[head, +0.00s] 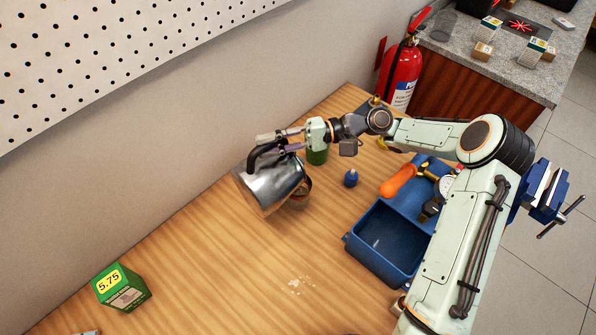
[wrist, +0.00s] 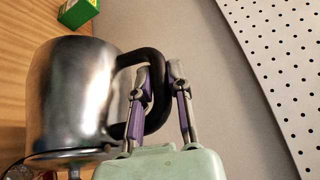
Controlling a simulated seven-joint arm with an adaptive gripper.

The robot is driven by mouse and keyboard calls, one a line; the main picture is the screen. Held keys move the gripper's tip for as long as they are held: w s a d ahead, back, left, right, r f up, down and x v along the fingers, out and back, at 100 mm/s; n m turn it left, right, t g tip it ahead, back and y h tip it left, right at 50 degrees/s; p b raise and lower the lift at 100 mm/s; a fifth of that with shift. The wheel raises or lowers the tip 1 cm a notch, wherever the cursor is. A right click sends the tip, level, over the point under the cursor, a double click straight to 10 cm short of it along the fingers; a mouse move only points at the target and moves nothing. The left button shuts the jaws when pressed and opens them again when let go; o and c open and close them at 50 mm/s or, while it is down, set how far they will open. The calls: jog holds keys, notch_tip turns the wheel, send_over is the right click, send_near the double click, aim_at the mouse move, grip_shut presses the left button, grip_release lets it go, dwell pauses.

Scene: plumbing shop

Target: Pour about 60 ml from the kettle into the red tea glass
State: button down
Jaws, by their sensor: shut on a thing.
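The kettle (head: 270,185) is a shiny metal vessel with a black handle, held tilted over the wooden table in the head view. It fills the left of the wrist view (wrist: 75,95). My gripper (head: 272,141) is shut on its black handle; the fingers (wrist: 158,85) show on the handle in the wrist view. A reddish-brown curved thing (head: 307,187) shows just right of the kettle, mostly hidden by it; I cannot tell whether it is the red tea glass. No stream of liquid is visible.
A blue tray (head: 360,250) with tools stands on the right of the table (head: 215,270). A green box (head: 122,287) stands at lower left. Pale specks lie at the front middle.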

aim_at(251, 159)
jog(key=s+a+h, duration=0.1)
jog(key=s+a+f+h, duration=0.1)
jog(key=a, duration=0.1)
jog(key=shift+s+f+n+t, duration=0.15)
jog(key=shift+s+n+t, duration=0.05)
jog(key=shift+n+t, duration=0.2)
jog(key=s+a+f+n+t+h+p, duration=0.1)
jog(key=s+a+f+h, duration=0.2)
jog(key=a+f, duration=0.1)
jog(key=shift+t+h, duration=0.4)
jog(key=shift+s, duration=0.1)
